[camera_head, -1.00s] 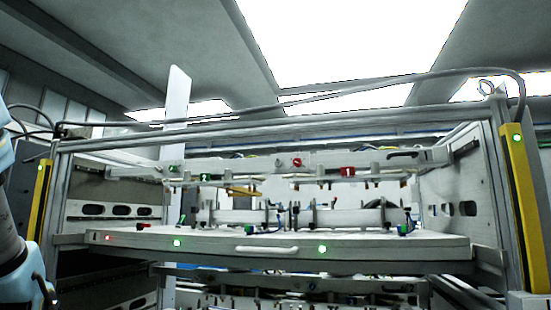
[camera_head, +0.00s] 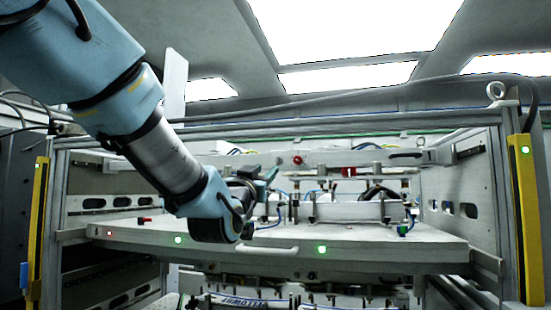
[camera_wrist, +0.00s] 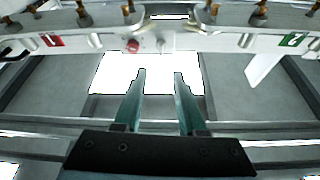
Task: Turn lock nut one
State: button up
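My gripper (camera_wrist: 159,76) is open, its two teal fingers apart with nothing between them. In the head view my gripper (camera_head: 268,176) is in front of the upper crossbar, above the shelf. A red label marked 1 (camera_wrist: 52,40) is on the crossbar, at upper left in the wrist view; it also shows in the head view (camera_head: 348,171). A round red knob (camera_wrist: 132,45) on the bar lies just beyond the fingertips, apart from them; it also shows in the head view (camera_head: 297,159). I cannot tell which part is lock nut one.
A green label marked 2 (camera_wrist: 293,40) is at the bar's other end. Several brass-coloured bolts (camera_wrist: 210,10) line the bar. The shelf front (camera_head: 360,252) has a white handle (camera_head: 267,249) and green lights. Yellow posts (camera_head: 526,215) flank the frame.

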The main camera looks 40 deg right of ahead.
aim_at(277, 159)
jog(key=p+x, duration=0.3)
jog(key=x, duration=0.5)
jog(key=shift+w+d+r+p, duration=0.1)
jog(key=shift+w+d+p, duration=0.1)
jog(key=shift+d+p, duration=0.15)
jog(key=shift+w+d+r, duration=0.1)
jog(key=shift+w+d, duration=0.2)
jog(key=shift+d, duration=0.2)
jog(key=shift+c, duration=0.2)
grip_shut()
